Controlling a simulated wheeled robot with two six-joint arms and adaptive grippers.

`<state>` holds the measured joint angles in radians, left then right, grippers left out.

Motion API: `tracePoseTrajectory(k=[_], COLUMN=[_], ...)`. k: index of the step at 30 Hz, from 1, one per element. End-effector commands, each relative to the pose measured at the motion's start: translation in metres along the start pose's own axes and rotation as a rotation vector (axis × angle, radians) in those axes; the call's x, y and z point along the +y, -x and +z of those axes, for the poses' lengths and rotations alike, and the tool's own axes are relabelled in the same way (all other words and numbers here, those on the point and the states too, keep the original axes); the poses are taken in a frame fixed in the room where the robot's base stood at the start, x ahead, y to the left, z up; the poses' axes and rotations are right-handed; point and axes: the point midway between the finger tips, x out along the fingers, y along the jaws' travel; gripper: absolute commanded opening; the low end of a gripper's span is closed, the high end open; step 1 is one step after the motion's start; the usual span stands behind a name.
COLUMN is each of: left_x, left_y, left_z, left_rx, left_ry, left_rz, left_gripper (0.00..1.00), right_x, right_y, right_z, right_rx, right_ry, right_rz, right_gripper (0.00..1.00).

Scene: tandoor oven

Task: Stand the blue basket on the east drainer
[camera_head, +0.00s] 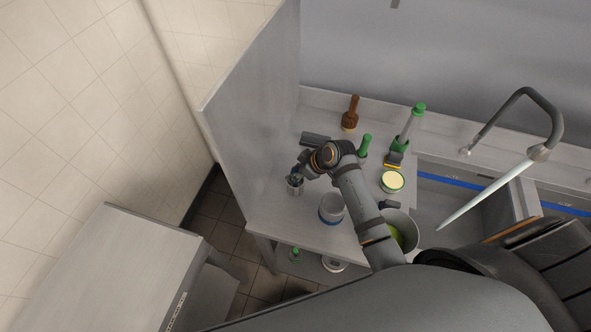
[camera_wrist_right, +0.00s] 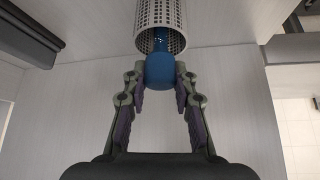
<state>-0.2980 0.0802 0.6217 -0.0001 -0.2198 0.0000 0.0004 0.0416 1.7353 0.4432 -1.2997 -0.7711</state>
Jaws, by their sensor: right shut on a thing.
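The blue basket (camera_head: 295,187) is a small grey perforated cylinder with a blue handle. In the head view it is at the left end of the steel counter (camera_head: 275,208), below my right gripper (camera_head: 298,173). In the right wrist view the perforated basket (camera_wrist_right: 160,20) is at the top, and its blue handle (camera_wrist_right: 160,70) sits between the fingers of my right gripper (camera_wrist_right: 160,82), which are shut on it. I cannot tell whether the basket touches the counter. My left gripper is not in view.
A white-and-blue tub (camera_head: 332,208) and a steel pot (camera_head: 400,228) stand near the counter's front. A steel partition (camera_head: 250,110) borders the counter's left end. The sink (camera_head: 440,200) lies right.

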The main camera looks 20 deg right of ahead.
Motion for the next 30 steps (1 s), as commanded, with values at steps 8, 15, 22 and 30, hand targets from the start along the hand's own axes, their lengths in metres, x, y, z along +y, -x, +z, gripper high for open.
tracePoseTrajectory(k=[8,15,22,30], left_x=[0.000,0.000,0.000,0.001], left_y=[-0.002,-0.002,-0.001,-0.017], left_z=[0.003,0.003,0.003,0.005], left_rx=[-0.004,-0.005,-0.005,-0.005], left_ry=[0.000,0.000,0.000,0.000], left_rz=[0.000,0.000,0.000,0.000], left_gripper=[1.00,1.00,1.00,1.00], right_x=[0.000,0.000,0.001,0.002], right_y=[-0.002,-0.002,0.002,0.058], right_z=[0.002,0.002,0.000,0.003], right_rx=[0.000,0.000,0.001,-0.001], right_ry=[-0.001,-0.001,0.000,0.006], right_rz=[0.000,0.000,0.002,0.006], right_gripper=[0.34,0.50,0.50,0.50])
